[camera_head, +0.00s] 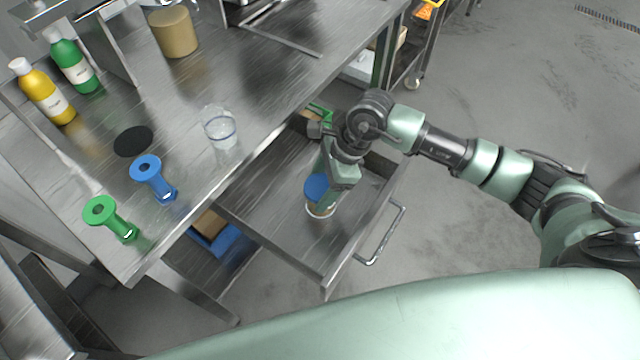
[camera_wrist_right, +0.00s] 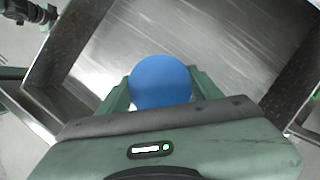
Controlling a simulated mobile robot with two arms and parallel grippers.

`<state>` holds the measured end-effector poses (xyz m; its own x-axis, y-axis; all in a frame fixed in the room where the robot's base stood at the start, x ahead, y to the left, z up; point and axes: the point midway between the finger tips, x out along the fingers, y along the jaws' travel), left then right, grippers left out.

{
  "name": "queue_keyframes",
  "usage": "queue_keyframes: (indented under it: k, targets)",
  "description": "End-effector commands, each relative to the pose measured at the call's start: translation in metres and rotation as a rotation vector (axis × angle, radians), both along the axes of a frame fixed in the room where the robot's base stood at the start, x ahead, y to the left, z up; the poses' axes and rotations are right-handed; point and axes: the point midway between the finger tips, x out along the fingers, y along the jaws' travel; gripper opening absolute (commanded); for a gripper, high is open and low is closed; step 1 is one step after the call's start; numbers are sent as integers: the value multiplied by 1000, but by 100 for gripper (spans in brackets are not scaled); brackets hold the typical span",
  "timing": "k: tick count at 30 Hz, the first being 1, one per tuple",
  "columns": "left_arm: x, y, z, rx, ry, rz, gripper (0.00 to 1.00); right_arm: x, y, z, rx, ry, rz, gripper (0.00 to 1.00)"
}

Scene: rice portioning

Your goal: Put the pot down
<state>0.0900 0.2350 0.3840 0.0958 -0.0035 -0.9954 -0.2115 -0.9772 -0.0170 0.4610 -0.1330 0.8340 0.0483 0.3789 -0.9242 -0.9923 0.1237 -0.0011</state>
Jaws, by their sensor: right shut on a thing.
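The pot (camera_head: 319,211) is a small pale container with a blue round lid (camera_head: 316,187). In the head view my right gripper (camera_head: 328,193) reaches down into the open metal drawer and is shut on the pot. The blue lid (camera_wrist_right: 160,82) fills the space between my fingers in the right wrist view and hides the pot body. The pot is inside the drawer's outline; whether its base touches the drawer floor I cannot tell. My left gripper is not clearly seen in either view.
The drawer (camera_head: 270,205) has a bare floor around the pot and a handle (camera_head: 383,235) at its front. On the steel table (camera_head: 185,100) stand a clear container (camera_head: 219,128), a blue spool-shaped thing (camera_head: 153,178), a green one (camera_head: 110,217), two bottles and a tan canister (camera_head: 174,32).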

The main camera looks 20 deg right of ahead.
Motion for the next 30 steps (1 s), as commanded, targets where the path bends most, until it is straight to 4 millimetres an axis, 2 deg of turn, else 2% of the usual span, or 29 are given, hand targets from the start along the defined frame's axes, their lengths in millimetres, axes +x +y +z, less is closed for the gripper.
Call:
queue_keyframes:
  k: [9, 10, 12, 25, 30]
  targets:
    - [-3, 0, -4, 0, 5, -1, 32, 1, 0, -3, 2, -3, 0, 0]
    - [-3, 0, -4, 0, 6, -1, 32, 1, 0, -3, 1, -2, 0, 67]
    - [-4, 0, -3, 0, 6, -1, 32, 1, 0, -2, 1, -2, 0, 86]
    - [-4, 0, -2, 0, 6, -2, 32, 1, -2, 4, 1, -4, 1, 86]
    - [-4, 0, -10, 1, 6, -3, 32, 1, -14, 30, 0, -9, 0, 86]
